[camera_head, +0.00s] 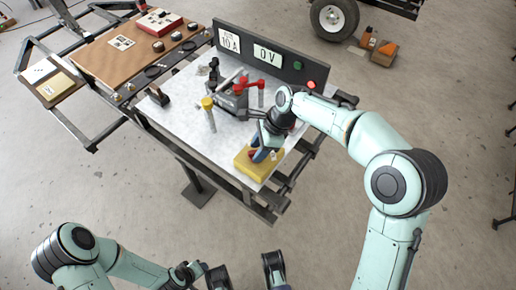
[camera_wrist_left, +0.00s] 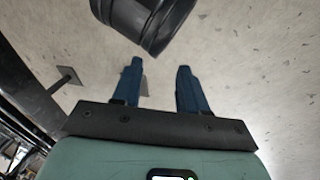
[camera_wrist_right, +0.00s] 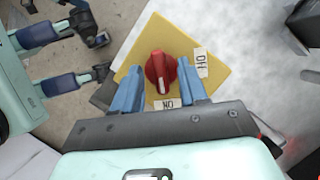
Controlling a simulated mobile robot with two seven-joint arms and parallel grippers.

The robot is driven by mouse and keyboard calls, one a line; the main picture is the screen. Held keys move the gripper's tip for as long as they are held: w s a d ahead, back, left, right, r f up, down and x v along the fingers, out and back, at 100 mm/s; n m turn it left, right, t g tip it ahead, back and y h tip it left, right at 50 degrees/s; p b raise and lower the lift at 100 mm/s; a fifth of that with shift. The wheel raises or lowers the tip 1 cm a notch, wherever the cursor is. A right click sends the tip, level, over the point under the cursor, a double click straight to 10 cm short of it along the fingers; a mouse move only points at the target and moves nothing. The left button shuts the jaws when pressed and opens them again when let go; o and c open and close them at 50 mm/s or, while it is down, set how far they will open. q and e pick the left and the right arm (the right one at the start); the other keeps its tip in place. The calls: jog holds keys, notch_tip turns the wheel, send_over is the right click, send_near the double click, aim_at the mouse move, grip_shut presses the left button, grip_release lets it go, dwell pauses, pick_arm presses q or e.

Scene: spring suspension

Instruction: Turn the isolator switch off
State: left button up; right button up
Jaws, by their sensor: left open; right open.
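The isolator switch is a yellow plate (camera_wrist_right: 215,50) with a red knob (camera_wrist_right: 160,72) in the middle. In the right wrist view, the knob's white mark points at the ON label (camera_wrist_right: 167,103). The OFF label (camera_wrist_right: 201,63) is to the knob's right. In the head view the yellow plate (camera_head: 244,166) lies at the table's near right corner. My right gripper (camera_head: 261,153) is over it, open, with a blue finger on each side of the knob; I cannot tell whether they touch it. My left gripper (camera_wrist_left: 160,68) is open and empty, away from the table.
A wooden board (camera_head: 115,55) is at left. The floor in front is clear.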

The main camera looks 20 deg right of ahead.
jog(key=shift+f, duration=0.1)
grip_shut()
